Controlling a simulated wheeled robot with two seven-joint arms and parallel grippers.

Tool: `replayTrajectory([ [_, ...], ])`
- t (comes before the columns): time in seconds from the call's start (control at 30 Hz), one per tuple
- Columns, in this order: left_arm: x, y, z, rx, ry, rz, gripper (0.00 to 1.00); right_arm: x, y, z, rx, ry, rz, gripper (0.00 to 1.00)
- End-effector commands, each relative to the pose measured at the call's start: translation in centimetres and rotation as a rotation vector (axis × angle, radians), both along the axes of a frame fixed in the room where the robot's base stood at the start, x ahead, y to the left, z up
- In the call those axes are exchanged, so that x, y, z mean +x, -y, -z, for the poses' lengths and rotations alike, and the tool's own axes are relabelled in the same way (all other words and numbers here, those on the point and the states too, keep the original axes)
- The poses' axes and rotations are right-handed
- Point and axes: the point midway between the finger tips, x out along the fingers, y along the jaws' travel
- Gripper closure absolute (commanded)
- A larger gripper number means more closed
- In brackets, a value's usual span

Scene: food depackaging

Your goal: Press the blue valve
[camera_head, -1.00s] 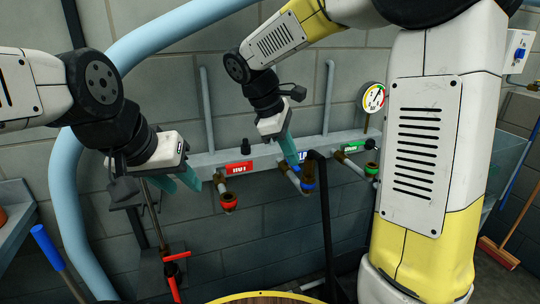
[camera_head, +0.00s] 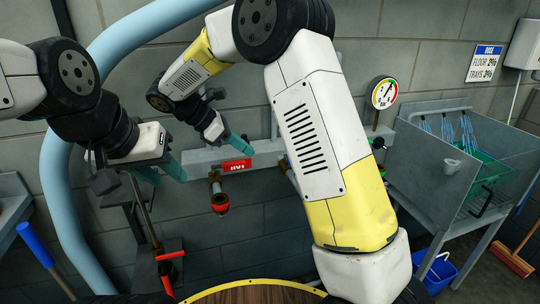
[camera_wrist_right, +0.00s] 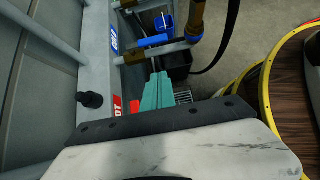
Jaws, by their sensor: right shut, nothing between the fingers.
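My left gripper (camera_head: 173,166) hangs left of the red valve. Whether its fingers are apart is unclear.
A gauge (camera_head: 384,93) stands on the rail at right, beside a metal trough (camera_head: 415,160). A blue bucket (camera_head: 437,268) is on the floor. A round wooden top (camera_head: 255,294) is in front.

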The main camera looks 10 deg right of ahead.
Motion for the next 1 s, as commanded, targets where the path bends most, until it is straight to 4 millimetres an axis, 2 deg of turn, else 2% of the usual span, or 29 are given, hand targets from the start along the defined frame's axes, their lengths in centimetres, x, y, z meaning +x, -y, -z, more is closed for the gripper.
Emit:
replayTrajectory([
  [0.17,0.0,0.0,0.0,0.0,0.0,0.0,0.64,0.2,1.4,1.4,-0.001,-0.002,0.004,1.0],
  [0.57,0.0,0.0,0.0,0.0,0.0,0.0,0.64,1.2,7.2,7.3,-0.001,-0.004,0.003,1.0],
  [0.7,0.0,0.0,0.0,0.0,0.0,0.0,0.64,1.7,9.3,7.0,0.001,0.001,0.005,1.0],
  [0.8,0.0,0.0,0.0,0.0,0.0,0.0,0.64,1.9,10.2,7.0,0.0,0.001,0.002,1.0],
  [1.0,0.0,0.0,0.0,0.0,0.0,0.0,0.64,2.0,10.9,7.0,0.001,0.0,0.001,1.0],
])
